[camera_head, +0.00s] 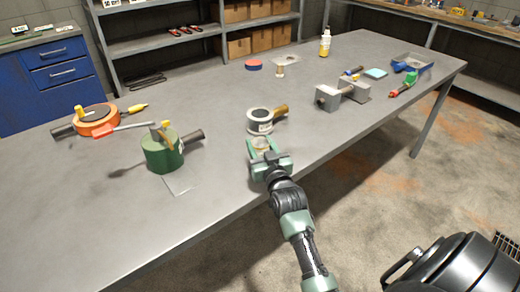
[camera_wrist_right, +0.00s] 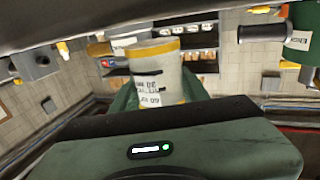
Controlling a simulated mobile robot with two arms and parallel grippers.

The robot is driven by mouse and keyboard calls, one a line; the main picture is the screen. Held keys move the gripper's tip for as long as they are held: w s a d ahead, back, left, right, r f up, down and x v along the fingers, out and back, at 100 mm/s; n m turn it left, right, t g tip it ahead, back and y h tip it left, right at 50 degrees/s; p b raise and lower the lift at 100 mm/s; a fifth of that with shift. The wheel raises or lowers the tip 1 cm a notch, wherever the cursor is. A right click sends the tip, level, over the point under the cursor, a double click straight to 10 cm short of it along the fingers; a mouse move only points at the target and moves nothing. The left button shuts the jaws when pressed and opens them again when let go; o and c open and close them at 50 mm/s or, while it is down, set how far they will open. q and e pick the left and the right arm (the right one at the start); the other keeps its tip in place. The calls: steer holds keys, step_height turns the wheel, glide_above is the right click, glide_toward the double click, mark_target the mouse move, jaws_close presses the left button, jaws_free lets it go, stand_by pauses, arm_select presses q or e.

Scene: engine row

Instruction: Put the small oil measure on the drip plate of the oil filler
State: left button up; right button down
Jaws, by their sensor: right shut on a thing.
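The small measure is a pale cylinder with yellow bands and a printed label; it shows in the right wrist view (camera_wrist_right: 152,75). My right gripper (camera_head: 264,150) is shut on the measure (camera_head: 261,144) near the table's front edge. I cannot tell whether the measure touches the table. A green drum-like unit (camera_head: 162,152) with a yellow part on top and a dark side cylinder stands to the left. A thin grey plate (camera_head: 178,184) lies at its foot, bare; this looks like the filler with its drip plate. My left gripper is not in view.
A white round unit (camera_head: 259,121) with a brown handle stands just behind my right gripper. An orange round unit (camera_head: 97,121) with a hose lies at the far left. Grey blocks (camera_head: 328,97) stand to the right. The table (camera_head: 222,190) is clear between gripper and plate.

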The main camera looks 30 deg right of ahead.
steer(key=shift+f, duration=0.8)
steer(key=shift+f, duration=0.2)
steer(key=c, duration=0.7)
jaws_free()
